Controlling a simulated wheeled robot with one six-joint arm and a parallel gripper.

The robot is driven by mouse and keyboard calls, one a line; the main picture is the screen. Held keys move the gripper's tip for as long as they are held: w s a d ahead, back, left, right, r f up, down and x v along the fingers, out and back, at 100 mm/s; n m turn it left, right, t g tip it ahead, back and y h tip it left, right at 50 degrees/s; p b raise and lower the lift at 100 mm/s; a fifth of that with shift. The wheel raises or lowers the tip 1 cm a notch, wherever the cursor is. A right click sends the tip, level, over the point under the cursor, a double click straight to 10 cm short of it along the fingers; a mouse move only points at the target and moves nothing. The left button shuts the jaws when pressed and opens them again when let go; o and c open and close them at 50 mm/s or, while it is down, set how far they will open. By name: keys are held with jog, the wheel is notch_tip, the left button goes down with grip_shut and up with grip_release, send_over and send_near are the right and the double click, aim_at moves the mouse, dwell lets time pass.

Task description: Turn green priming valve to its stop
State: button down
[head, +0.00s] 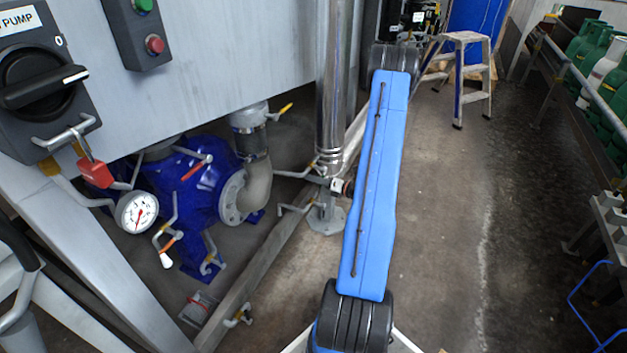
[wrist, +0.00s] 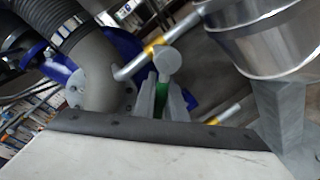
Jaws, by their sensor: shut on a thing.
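The green priming valve shows in the wrist view as a small green handle (wrist: 161,98), below a round grey pipe end. My gripper (wrist: 162,97) has its two grey fingers closed on either side of the green handle, holding it. Most of the handle is hidden by the fingers and the gripper body, so its turn angle cannot be told. In the head view the valve and the gripper cannot be made out; my blue arm stands in front of the steel pipework.
A vertical steel pipe (head: 333,90) stands left of my arm. A grey elbow pipe (wrist: 98,72) is near the gripper.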

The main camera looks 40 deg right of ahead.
jog(key=c, duration=1.8)
grip_release()
jog(key=shift+s, duration=0.1)
